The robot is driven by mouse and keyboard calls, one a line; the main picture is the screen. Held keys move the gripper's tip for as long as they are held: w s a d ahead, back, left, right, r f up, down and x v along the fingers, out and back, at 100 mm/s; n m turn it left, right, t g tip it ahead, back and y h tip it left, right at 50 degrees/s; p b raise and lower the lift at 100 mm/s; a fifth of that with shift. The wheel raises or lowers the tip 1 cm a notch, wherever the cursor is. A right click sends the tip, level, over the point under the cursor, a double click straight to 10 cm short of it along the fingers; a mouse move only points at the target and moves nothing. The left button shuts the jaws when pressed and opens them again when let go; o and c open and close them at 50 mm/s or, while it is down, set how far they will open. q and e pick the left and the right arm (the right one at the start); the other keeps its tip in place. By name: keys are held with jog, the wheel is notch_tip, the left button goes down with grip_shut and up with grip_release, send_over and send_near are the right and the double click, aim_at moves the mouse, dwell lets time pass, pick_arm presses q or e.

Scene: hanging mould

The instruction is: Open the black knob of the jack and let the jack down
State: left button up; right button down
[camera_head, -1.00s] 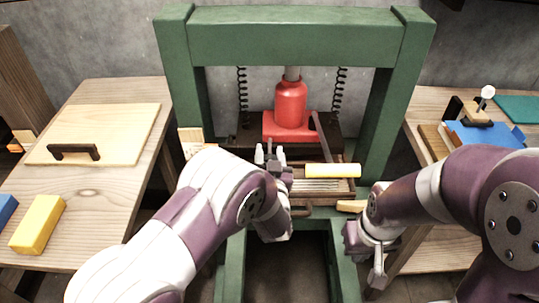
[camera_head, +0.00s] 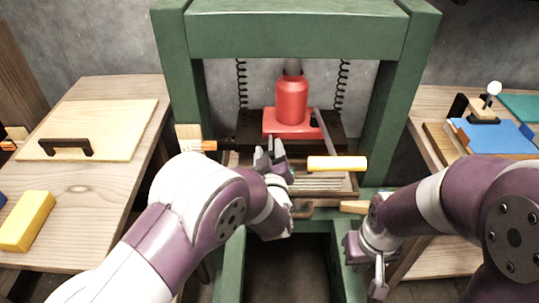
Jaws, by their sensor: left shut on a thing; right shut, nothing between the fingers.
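The red jack (camera_head: 291,100) stands upright on its red base (camera_head: 305,131) inside the green press frame (camera_head: 300,36). A grey lever (camera_head: 322,132) slants down from it to a yellow grip (camera_head: 337,163). My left gripper (camera_head: 271,153) is at the front left of the jack's base, its fingers shut and tilted. The black knob is hidden at the fingers, and I take it to be what they hold. My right gripper (camera_head: 379,278) is shut and empty, pointing down in front of the frame's right side, well away from the jack.
A left table (camera_head: 95,195) holds a wooden board with a black handle (camera_head: 66,147) and a yellow block (camera_head: 26,221). A right table (camera_head: 425,110) carries a blue plate (camera_head: 495,138). Black springs (camera_head: 242,85) hang beside the jack.

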dwell(0.6)
pick_arm(q)
jog(key=o, duration=1)
jog(key=s, duration=1.2)
jog(key=shift+s+d+r, duration=0.2)
jog(key=shift+s+d, duration=0.05)
jog(key=shift+s, duration=0.1)
